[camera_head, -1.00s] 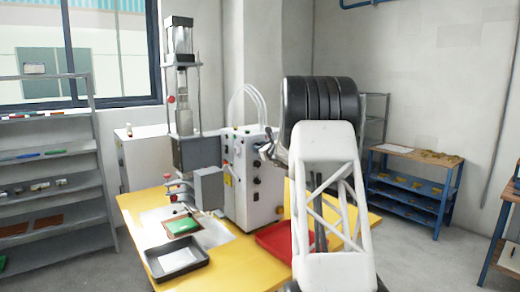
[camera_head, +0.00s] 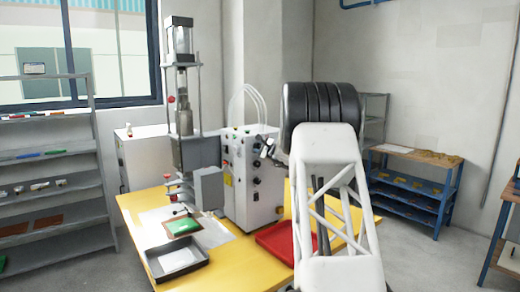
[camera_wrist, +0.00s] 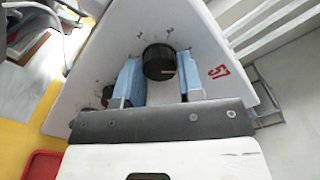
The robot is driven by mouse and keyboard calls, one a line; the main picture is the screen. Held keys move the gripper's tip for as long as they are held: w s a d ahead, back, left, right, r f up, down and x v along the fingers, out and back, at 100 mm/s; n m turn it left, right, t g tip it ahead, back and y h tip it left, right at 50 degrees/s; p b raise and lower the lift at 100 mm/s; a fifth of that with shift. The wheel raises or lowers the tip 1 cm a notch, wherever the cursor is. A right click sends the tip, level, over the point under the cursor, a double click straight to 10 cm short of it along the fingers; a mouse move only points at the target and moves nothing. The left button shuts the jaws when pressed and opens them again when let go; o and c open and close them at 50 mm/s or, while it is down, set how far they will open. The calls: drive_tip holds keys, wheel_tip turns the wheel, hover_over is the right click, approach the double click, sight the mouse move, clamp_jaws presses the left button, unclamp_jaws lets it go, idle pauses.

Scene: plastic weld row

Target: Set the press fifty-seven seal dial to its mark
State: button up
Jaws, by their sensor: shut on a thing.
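The press fifty-seven seal dial is a round black knob (camera_wrist: 158,62) on a pale panel, in the middle of the wrist view. A red "57" (camera_wrist: 217,73) is printed to its right, and small dark marks (camera_wrist: 140,35) sit around its upper side. My gripper (camera_wrist: 158,72) has its two blue fingers shut on the dial, one on each side. A pointer line on the knob is too unclear to read. In the head view the gripper (camera_head: 268,145) is at the right side of the white press control box (camera_head: 236,180), and the dial cannot be made out.
The box stands on a yellow table (camera_head: 150,200) beside the press column (camera_head: 182,100). A black tray (camera_head: 178,270), a green piece (camera_head: 183,226) and a red tray (camera_head: 285,247) are on the table. Grey shelves (camera_head: 60,155) stand left, a blue-framed bench (camera_head: 418,155) right.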

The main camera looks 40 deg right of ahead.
drive_tip(key=n, duration=0.3)
drive_tip(key=shift+n, duration=0.3)
drive_tip(key=n, duration=0.3)
drive_tip(key=shift+n, duration=0.3)
drive_tip(key=n, duration=0.7)
drive_tip(key=o, duration=0.9)
drive_tip(key=shift+s, duration=0.1)
drive_tip(key=shift+s, duration=3.8)
